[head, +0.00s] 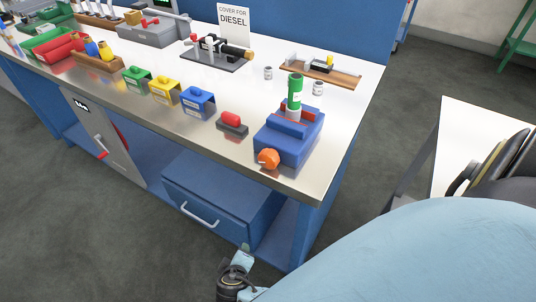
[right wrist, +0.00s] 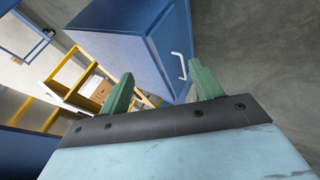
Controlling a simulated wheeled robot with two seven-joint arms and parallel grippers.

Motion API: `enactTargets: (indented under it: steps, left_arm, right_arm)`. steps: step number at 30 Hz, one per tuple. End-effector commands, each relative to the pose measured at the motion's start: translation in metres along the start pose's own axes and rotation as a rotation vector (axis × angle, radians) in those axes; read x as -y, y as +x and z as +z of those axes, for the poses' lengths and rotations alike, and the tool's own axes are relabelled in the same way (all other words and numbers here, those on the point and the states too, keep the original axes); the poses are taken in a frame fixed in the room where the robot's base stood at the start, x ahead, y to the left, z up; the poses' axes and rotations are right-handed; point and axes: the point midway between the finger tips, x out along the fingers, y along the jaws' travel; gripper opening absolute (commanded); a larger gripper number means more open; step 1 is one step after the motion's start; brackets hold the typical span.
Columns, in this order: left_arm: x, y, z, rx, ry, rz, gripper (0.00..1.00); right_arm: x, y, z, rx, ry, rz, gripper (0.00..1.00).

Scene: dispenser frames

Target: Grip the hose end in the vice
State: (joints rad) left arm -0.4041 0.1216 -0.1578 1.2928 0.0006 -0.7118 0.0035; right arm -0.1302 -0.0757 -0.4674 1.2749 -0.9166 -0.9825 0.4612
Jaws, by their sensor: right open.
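The blue vice (head: 286,143) stands at the near right corner of the workbench, with an orange knob (head: 268,158) on its front. A green cylinder with a pale band, seemingly the hose end (head: 295,93), stands upright at the vice's red-topped jaws. Whether the jaws touch it, I cannot tell. My right gripper (head: 240,260) is low in front of the bench, below the vice and away from it. In the right wrist view its two green fingers (right wrist: 160,88) are wide apart with nothing between them. My left gripper is not in view.
Under the bench is a blue drawer unit (head: 222,198) with a pale handle, near my right gripper. A red-topped block (head: 232,122) sits left of the vice. Small grey cylinders (head: 318,88) and a wooden board (head: 320,72) lie behind. A white table (head: 470,130) stands right.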

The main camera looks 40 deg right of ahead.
Motion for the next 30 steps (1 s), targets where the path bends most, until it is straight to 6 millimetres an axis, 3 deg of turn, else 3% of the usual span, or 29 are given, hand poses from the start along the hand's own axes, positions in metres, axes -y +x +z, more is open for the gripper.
enactTargets:
  steps: [1,3,6,9,12,15,21,30]
  left_arm:
    - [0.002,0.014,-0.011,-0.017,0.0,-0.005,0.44]
    - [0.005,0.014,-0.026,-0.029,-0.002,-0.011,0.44]
    - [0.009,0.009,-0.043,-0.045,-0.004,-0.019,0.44]
    - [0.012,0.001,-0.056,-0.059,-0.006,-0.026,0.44]
    - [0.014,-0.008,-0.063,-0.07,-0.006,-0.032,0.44]
    - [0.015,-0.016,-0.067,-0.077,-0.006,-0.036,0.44]
    - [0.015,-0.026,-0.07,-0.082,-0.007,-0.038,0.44]
    - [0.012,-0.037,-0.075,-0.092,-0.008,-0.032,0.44]
  right_arm:
    - [-0.011,-0.003,-0.037,-0.068,0.061,0.111,0.64]
    - [-0.042,-0.028,-0.079,-0.15,0.172,0.274,0.64]
    - [-0.087,-0.077,-0.117,-0.264,0.388,0.493,0.64]
    - [-0.126,-0.131,-0.127,-0.358,0.637,0.673,0.64]
    - [-0.151,-0.174,-0.118,-0.424,0.869,0.802,0.64]
    - [-0.166,-0.203,-0.105,-0.462,1.044,0.882,0.64]
    - [-0.179,-0.223,-0.09,-0.485,1.182,0.941,0.64]
    - [-0.223,-0.196,-0.083,-0.488,1.18,0.947,0.64]
